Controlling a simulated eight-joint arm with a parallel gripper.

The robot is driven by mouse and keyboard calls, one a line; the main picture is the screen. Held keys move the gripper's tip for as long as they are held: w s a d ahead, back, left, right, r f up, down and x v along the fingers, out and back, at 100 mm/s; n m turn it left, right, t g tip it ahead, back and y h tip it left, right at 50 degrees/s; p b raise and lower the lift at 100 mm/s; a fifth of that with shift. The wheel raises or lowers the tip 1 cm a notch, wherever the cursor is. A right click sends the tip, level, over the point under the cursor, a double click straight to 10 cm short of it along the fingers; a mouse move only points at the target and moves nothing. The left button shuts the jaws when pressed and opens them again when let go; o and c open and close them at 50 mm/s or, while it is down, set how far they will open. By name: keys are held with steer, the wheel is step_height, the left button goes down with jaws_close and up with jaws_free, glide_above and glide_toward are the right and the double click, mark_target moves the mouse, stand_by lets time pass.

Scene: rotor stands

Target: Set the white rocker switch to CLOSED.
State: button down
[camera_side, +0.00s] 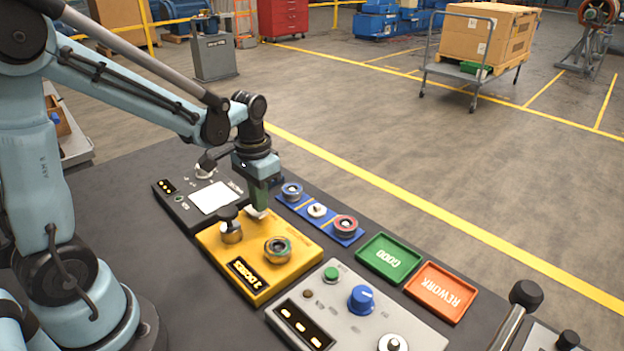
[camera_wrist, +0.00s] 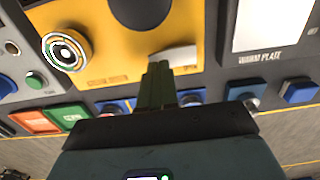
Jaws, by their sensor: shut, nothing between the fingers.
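The white rocker switch (camera_side: 257,212) sits on the far right part of the yellow unit (camera_side: 293,246). In the wrist view the rocker (camera_wrist: 176,57) shows just beyond my fingertips, partly covered by them, and looks tilted. I cannot read its CLOSED mark or tell its position. My gripper (camera_side: 259,205) points down at the rocker with its green fingers shut and empty. In the wrist view my gripper (camera_wrist: 157,72) reaches the near edge of the rocker. I cannot tell whether it touches.
The yellow unit also carries a dark knob (camera_side: 231,226) and a ringed round part (camera_side: 278,249). A dark panel with a white plate (camera_side: 213,198) lies behind. Blue stands with rotors (camera_side: 317,210), a green GOOD tray (camera_side: 389,258) and a red-orange REWORK tray (camera_side: 441,291) line the right edge.

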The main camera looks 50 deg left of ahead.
mark_target(261, 214)
steer(key=shift+f, duration=0.75)
stand_by(0.3)
steer(key=shift+r, duration=3.55)
steer(key=s+d+r+t, duration=0.2)
steer(key=s+d+t, duration=0.3)
steer(key=d+t, duration=0.1)
steer(key=shift+d+r+t, duration=0.15)
steer(key=shift+d+t, duration=0.05)
steer(key=shift+t, duration=0.4)
